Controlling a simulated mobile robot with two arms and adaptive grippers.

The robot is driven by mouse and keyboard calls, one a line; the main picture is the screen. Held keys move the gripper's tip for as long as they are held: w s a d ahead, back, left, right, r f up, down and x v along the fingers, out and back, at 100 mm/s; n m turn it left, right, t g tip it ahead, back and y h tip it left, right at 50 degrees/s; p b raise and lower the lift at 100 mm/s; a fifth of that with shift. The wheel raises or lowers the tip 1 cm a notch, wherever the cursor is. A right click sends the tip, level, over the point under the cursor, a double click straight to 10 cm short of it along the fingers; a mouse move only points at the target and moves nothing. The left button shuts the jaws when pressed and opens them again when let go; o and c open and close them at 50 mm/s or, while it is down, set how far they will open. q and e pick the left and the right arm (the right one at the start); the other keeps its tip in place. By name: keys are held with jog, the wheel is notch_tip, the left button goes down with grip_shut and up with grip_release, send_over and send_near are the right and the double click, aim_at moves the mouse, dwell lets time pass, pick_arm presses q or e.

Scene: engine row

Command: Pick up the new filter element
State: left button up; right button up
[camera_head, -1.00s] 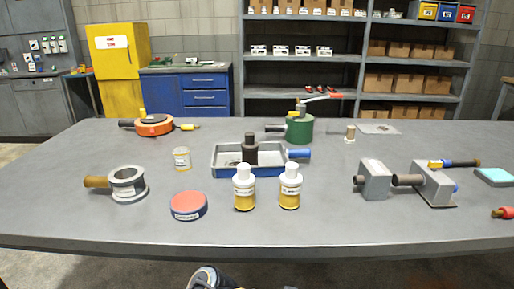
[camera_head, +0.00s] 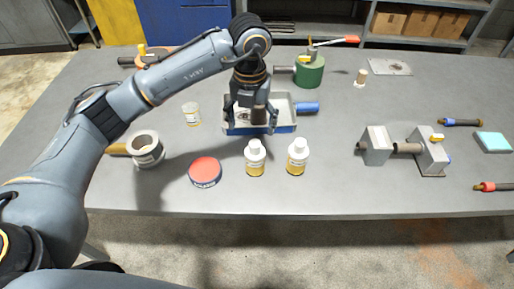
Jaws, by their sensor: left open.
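My left gripper (camera_head: 252,118) points down over the blue-rimmed grey tray (camera_head: 284,129) in the middle of the table. Its fingers are open, one on each side of a dark upright cylinder (camera_head: 259,114) in the tray. I cannot tell whether they touch it; the gripper hides the cylinder's top. No label marks which item is the new filter element. My right gripper is not in view.
Two white-capped yellow bottles (camera_head: 255,158) (camera_head: 297,156) and a red-topped tin (camera_head: 205,171) stand in front of the tray. A grey ring-shaped part (camera_head: 146,149) is at left. A green round device (camera_head: 309,71) stands behind; a grey vice-like fixture (camera_head: 431,155) is at right.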

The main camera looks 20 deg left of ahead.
aim_at(252, 143)
pick_arm(q)
notch_tip(252, 143, down, 7)
jog(key=shift+r+p, duration=0.1)
jog(key=shift+p, duration=0.6)
jog(key=f+p, duration=0.1)
jog(key=f, duration=0.1)
jog(key=d+f+p, duration=0.1)
jog(key=f, duration=0.1)
jog(key=shift+f, duration=0.7)
jog(key=c, duration=1.2)
